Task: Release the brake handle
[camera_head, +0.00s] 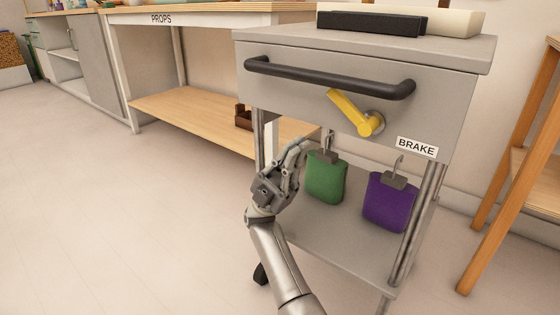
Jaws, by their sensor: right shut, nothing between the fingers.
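The yellow brake handle (351,109) is on the front panel of a grey cart (300,86), right of centre. It slants from upper left down to a round pivot at its lower right. A white label reading BRAKE (417,147) is to the right of and below the pivot. My right gripper (298,150) is shut and empty. In the picture it is below and left of the handle, apart from it, near the cart's left leg. My left gripper is not in view.
A dark bar handle (330,79) crosses the panel above the brake handle. A wooden rack (508,150) stands right. Open floor (110,220) lies left.

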